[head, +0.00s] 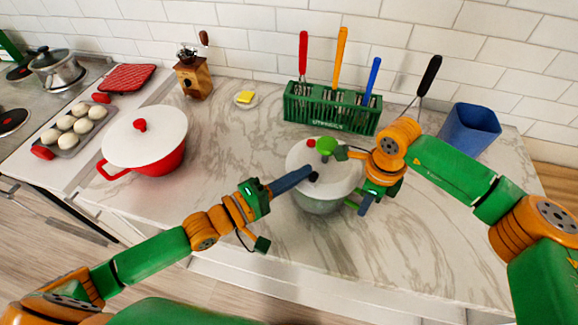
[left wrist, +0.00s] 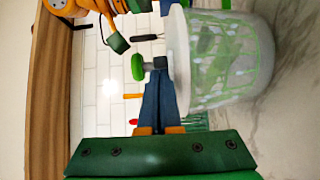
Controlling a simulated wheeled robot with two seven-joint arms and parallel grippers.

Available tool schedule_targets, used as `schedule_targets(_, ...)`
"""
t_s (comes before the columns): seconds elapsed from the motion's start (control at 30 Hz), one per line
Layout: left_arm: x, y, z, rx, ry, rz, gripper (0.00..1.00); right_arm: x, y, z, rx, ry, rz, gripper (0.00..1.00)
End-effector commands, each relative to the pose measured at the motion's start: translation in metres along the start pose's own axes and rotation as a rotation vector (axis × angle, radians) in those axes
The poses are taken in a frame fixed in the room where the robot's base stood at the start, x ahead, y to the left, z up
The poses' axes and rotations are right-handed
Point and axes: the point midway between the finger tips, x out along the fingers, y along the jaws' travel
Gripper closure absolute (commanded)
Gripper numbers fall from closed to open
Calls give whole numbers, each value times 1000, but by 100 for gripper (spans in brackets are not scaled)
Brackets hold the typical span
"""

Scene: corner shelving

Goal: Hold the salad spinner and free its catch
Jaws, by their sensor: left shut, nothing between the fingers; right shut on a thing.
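The salad spinner (head: 318,203) stands upright on the marble counter, with a pale lid and a see-through body. Its body and green inner basket fill the right of the left wrist view (left wrist: 228,55). A green knob (head: 326,146), a red button (head: 311,143) and a dark knob (head: 313,176) show on top. My left gripper (head: 308,171) is shut and empty, its fingertips at the lid by the dark knob; I cannot tell whether they touch. My right gripper (head: 363,208) is shut on the spinner's right side; its exact hold is partly hidden.
A green utensil rack (head: 332,112) stands behind the spinner, and a blue container (head: 469,130) is at the back right. A red pot (head: 146,158) with a white lid, a coffee grinder (head: 193,78) and a butter dish (head: 245,98) are left. The front right counter is clear.

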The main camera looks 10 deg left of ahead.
Motion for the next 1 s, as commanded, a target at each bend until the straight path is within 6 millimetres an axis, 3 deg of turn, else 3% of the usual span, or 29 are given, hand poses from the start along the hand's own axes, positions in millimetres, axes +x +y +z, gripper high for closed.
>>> schedule_targets(0.27,-4,-1,0,-1,1,-1,100,0,0,0,-1,-1,1,100)
schedule_targets(0.37,-18,-2,-1,-1,2,-5,100,0,0,0,-1,-1,1,100)
schedule_targets(0.7,-96,-2,1,-2,-2,-10,100,0,0,0,-1,-1,1,100)
schedule_targets(0.83,-113,-2,0,-2,0,-7,100,0,0,0,-1,-1,1,100)
schedule_targets(1.0,-120,0,0,0,-1,-1,100,0,0,0,-1,-1,1,100)
